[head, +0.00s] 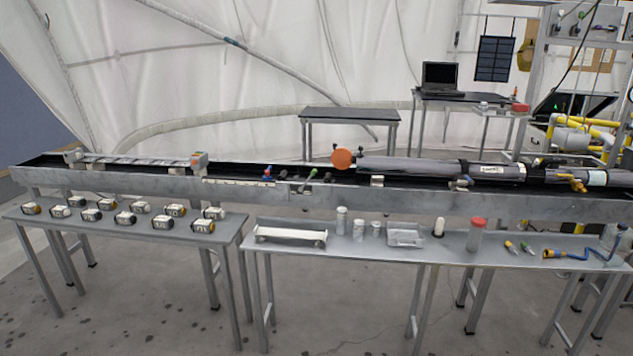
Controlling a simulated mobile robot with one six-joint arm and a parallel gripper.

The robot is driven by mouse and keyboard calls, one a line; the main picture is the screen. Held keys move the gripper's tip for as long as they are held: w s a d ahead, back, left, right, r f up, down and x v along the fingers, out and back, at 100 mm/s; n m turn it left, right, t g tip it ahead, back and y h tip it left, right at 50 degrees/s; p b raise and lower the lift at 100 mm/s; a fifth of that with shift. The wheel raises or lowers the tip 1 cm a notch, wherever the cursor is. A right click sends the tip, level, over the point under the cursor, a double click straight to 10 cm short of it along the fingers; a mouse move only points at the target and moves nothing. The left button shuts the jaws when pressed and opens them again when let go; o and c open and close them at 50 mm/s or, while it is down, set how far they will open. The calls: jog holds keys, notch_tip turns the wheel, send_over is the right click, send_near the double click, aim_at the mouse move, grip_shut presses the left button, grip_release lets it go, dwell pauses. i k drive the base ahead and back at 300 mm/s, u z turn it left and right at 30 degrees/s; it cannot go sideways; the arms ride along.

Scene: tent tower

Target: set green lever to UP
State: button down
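A smaller green-tipped handle (583,14) shows on the grey panel at the top right. The frame does not tell which of these is the task's lever, and their settings are too small to read. My gripper is not in view.
The foreground floor is clear.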

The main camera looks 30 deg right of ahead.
aim_at(314, 171)
jog(key=z, duration=0.1)
jog(key=i, duration=0.95)
jog(key=u, duration=0.05)
